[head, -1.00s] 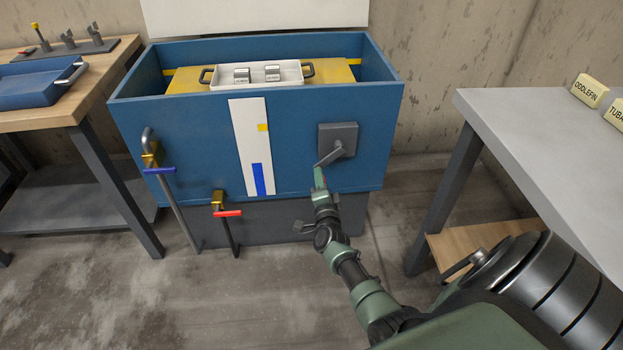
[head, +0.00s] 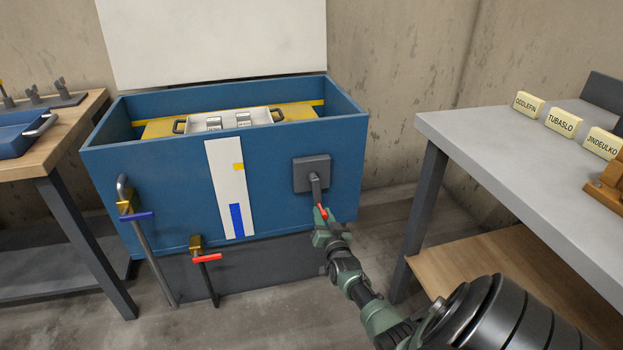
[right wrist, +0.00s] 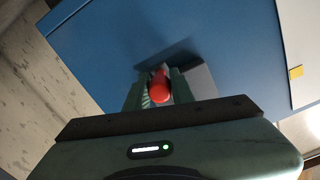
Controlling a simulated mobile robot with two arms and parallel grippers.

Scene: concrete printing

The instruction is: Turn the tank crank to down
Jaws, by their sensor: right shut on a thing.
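The blue tank (head: 275,175) stands ahead of me. Its crank (head: 316,188) sits on a grey square plate (head: 302,173) on the right of the front face. The crank arm hangs downward from the plate, close to vertical. My right gripper (head: 322,213) is shut on the crank's red handle, which also shows between the fingers in the right wrist view (right wrist: 159,88). The fingers hide part of the handle. My left gripper is not in view.
A white gauge strip (head: 228,190) with yellow and blue marks is on the tank front. Pipes with a blue valve handle (head: 136,216) and a red valve handle (head: 206,258) stand at left. A grey table (head: 470,130) stands at right, a wooden bench (head: 75,130) at left.

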